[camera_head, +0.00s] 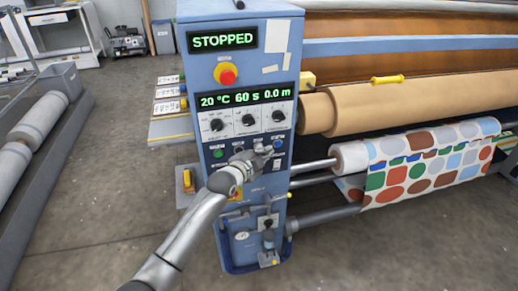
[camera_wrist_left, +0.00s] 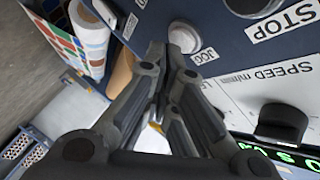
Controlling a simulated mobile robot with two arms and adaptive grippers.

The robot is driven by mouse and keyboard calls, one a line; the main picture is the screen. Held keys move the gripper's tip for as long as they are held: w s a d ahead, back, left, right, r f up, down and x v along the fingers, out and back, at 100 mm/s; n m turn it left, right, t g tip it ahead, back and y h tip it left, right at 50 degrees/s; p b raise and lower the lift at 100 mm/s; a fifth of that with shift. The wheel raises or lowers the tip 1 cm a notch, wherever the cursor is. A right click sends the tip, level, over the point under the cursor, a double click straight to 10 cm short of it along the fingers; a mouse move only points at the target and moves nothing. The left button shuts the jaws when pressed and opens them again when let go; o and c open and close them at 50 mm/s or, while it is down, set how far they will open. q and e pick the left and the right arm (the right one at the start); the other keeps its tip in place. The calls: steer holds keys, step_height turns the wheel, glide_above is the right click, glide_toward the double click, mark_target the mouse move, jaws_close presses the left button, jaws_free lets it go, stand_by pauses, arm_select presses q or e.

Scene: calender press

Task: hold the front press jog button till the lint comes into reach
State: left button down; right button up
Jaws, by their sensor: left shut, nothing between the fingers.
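The blue press control column (camera_head: 240,170) stands in the middle of the head view. Its upper display (camera_head: 223,40) reads STOPPED. My left gripper (camera_head: 266,150) is shut and empty at the button row, and its tips hide part of that row. In the left wrist view the closed fingertips (camera_wrist_left: 167,52) are right beside the round, pale jog button (camera_wrist_left: 184,38), labelled JOG. I cannot tell whether they touch it. I cannot make out any lint. My right gripper is not in view.
A red emergency stop (camera_head: 228,77) and several dark knobs (camera_head: 248,119) sit above the button row. A STOP-labelled button (camera_wrist_left: 250,4) is near JOG. Brown rollers (camera_head: 400,102) and dotted fabric (camera_head: 430,165) lie to the right. Grey rolls (camera_head: 38,118) lie at the left.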

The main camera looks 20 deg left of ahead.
arm_select(q)
steer(key=shift+w+a, duration=0.2)
steer(key=shift+w, duration=0.1)
stand_by(0.6)
stand_by(1.4)
stand_by(2.0)
steer(key=shift+s+d+p, duration=0.45)
steer(key=shift+s+p, duration=0.2)
steer(key=shift+s, duration=0.05)
steer(key=s+d+p, duration=0.1)
steer(key=s+p, duration=0.1)
steer(key=s+d+p, duration=0.1)
steer(key=s, duration=0.1)
steer(key=shift+d+p, duration=0.4)
